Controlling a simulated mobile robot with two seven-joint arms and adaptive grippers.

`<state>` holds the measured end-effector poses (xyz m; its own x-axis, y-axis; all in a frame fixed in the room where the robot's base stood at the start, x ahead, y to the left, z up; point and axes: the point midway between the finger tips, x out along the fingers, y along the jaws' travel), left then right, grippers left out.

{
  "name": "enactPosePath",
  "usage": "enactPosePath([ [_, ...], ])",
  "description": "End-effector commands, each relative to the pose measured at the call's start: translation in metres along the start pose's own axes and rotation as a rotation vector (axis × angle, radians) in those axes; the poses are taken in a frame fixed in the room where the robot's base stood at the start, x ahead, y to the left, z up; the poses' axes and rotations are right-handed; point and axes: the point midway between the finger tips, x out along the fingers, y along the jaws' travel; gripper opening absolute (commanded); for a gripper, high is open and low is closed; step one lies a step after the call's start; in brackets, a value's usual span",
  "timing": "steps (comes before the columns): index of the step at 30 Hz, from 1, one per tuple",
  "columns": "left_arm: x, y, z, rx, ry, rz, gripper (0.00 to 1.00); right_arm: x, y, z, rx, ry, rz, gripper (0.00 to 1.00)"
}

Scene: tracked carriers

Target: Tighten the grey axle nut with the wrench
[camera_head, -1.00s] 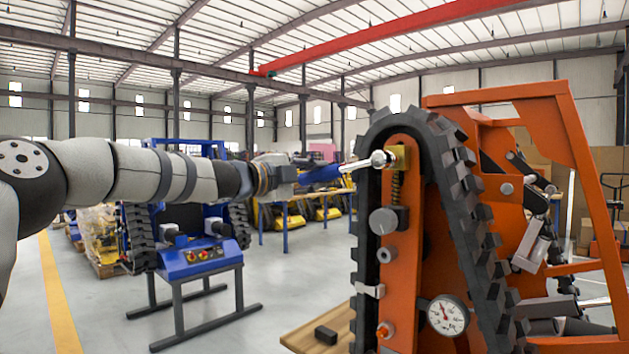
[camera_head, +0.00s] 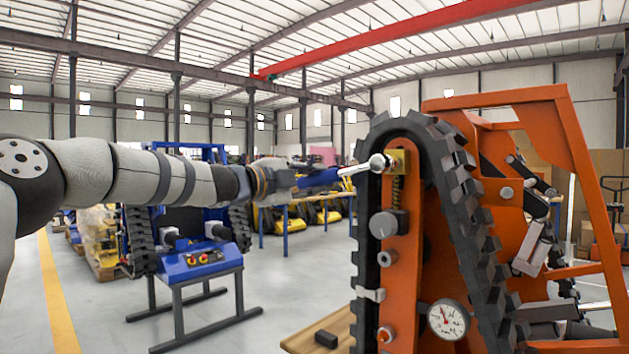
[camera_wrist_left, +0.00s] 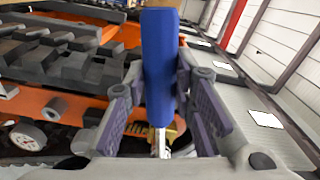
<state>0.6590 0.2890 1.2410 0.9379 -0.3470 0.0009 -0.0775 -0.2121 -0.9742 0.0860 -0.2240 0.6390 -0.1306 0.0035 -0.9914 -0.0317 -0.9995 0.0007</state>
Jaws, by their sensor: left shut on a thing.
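My left gripper (camera_head: 306,178) reaches in from the left and is shut on the blue handle of the wrench (camera_head: 357,170). The wrench's bright metal shank points right, and its round head lies at the brass block near the top of the orange track carrier (camera_head: 405,240). In the left wrist view the blue handle (camera_wrist_left: 160,65) stands between the finger pads, with a bit of metal shank below. I cannot make out the grey axle nut; the wrench head may cover it. A grey knob (camera_head: 383,224) and a small dark nut-like fitting (camera_head: 386,256) sit lower on the carrier. My right gripper is out of view.
The black track (camera_head: 470,210) wraps the carrier close to the wrench head. A dial gauge (camera_head: 447,319) sits low on it. A wooden surface (camera_head: 305,338) with a dark block (camera_head: 326,339) is below. A blue machine on a stand (camera_head: 195,262) is behind my arm.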

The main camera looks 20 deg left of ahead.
Motion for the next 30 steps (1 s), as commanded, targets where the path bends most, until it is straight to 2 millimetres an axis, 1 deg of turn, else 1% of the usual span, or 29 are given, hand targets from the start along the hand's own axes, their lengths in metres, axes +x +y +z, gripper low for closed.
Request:
enactPosePath([
  [2,-0.006,-0.003,0.0,-0.001,0.001,-0.005,0.0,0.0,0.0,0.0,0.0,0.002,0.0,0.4],
  [13,-0.029,-0.002,-0.001,-0.001,0.002,-0.004,0.0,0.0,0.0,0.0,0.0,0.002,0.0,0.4],
  [25,-0.035,-0.002,-0.001,-0.001,0.001,-0.004,0.0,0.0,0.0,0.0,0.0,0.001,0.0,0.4],
  [30,-0.055,-0.003,-0.002,-0.002,0.002,-0.005,0.0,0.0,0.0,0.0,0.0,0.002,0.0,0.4],
])
